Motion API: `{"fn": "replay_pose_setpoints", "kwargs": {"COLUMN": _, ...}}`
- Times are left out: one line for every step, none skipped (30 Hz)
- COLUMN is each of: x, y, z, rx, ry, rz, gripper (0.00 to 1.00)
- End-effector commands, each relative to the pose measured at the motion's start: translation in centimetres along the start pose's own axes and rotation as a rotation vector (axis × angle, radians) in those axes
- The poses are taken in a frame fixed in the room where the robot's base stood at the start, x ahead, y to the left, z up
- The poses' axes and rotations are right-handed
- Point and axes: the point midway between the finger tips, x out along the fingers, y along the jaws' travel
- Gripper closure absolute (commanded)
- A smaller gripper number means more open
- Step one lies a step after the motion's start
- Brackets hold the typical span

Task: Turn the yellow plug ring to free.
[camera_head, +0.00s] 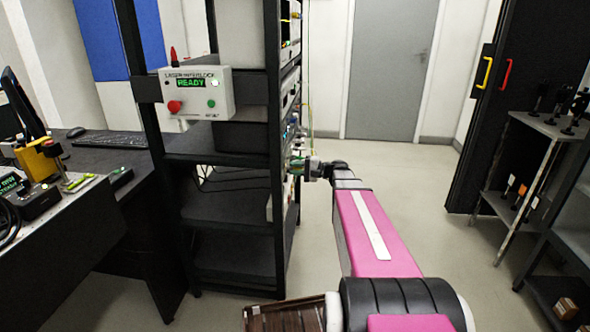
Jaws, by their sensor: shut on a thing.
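My gripper (303,168) is at the front face of the black equipment rack (277,230), reached from the right by my pink arm. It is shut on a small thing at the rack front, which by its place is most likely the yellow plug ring. The ring itself is too small and too covered by the gripper to make out, so its turn position cannot be told. Thin green and yellow cables (308,90) hang down the rack front just above the gripper.
A laser interlock box (198,92) on the rack's side reads READY. A dark desk (105,160) with a keyboard stands left. A shelf stand (540,125) with small posts is at right. Open floor (400,180) lies between, up to a grey door (388,65).

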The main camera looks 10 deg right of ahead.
Motion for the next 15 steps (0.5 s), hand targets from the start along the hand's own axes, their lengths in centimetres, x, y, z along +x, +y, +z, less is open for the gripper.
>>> {"fn": "replay_pose_setpoints", "kwargs": {"x": -0.02, "y": 0.04, "z": 0.04, "rx": 0.000, "ry": -0.001, "rz": 0.001, "gripper": 1.00}}
{"fn": "replay_pose_setpoints", "kwargs": {"x": -0.02, "y": 0.04, "z": 0.04, "rx": 0.000, "ry": -0.001, "rz": 0.001, "gripper": 1.00}}
{"fn": "replay_pose_setpoints", "kwargs": {"x": -0.01, "y": 0.04, "z": 0.03, "rx": 0.000, "ry": -0.001, "rz": 0.001, "gripper": 1.00}}
{"fn": "replay_pose_setpoints", "kwargs": {"x": -0.01, "y": 0.04, "z": 0.03, "rx": 0.000, "ry": -0.001, "rz": 0.001, "gripper": 1.00}}
{"fn": "replay_pose_setpoints", "kwargs": {"x": -0.01, "y": 0.04, "z": 0.03, "rx": 0.001, "ry": -0.001, "rz": 0.001, "gripper": 1.00}}
{"fn": "replay_pose_setpoints", "kwargs": {"x": -0.01, "y": 0.04, "z": 0.03, "rx": 0.001, "ry": -0.001, "rz": 0.001, "gripper": 1.00}}
{"fn": "replay_pose_setpoints", "kwargs": {"x": -0.01, "y": 0.04, "z": 0.03, "rx": 0.001, "ry": -0.001, "rz": 0.001, "gripper": 1.00}}
{"fn": "replay_pose_setpoints", "kwargs": {"x": -0.02, "y": 0.04, "z": 0.04, "rx": 0.001, "ry": -0.001, "rz": 0.001, "gripper": 1.00}}
{"fn": "replay_pose_setpoints", "kwargs": {"x": -0.01, "y": 0.04, "z": 0.04, "rx": 0.001, "ry": -0.001, "rz": 0.001, "gripper": 0.64}}
{"fn": "replay_pose_setpoints", "kwargs": {"x": -0.01, "y": 0.03, "z": 0.03, "rx": 0.001, "ry": -0.001, "rz": 0.001, "gripper": 0.54}}
{"fn": "replay_pose_setpoints", "kwargs": {"x": -0.01, "y": 0.03, "z": 0.03, "rx": 0.001, "ry": -0.001, "rz": 0.001, "gripper": 0.50}}
{"fn": "replay_pose_setpoints", "kwargs": {"x": -0.01, "y": 0.03, "z": 0.03, "rx": 0.001, "ry": 0.000, "rz": 0.001, "gripper": 0.50}}
{"fn": "replay_pose_setpoints", "kwargs": {"x": -0.01, "y": 0.02, "z": 0.03, "rx": 0.001, "ry": 0.000, "rz": 0.001, "gripper": 0.50}}
{"fn": "replay_pose_setpoints", "kwargs": {"x": -0.01, "y": 0.02, "z": 0.02, "rx": 0.001, "ry": 0.000, "rz": 0.001, "gripper": 0.50}}
{"fn": "replay_pose_setpoints", "kwargs": {"x": -0.01, "y": 0.02, "z": 0.02, "rx": 0.002, "ry": 0.000, "rz": 0.001, "gripper": 0.50}}
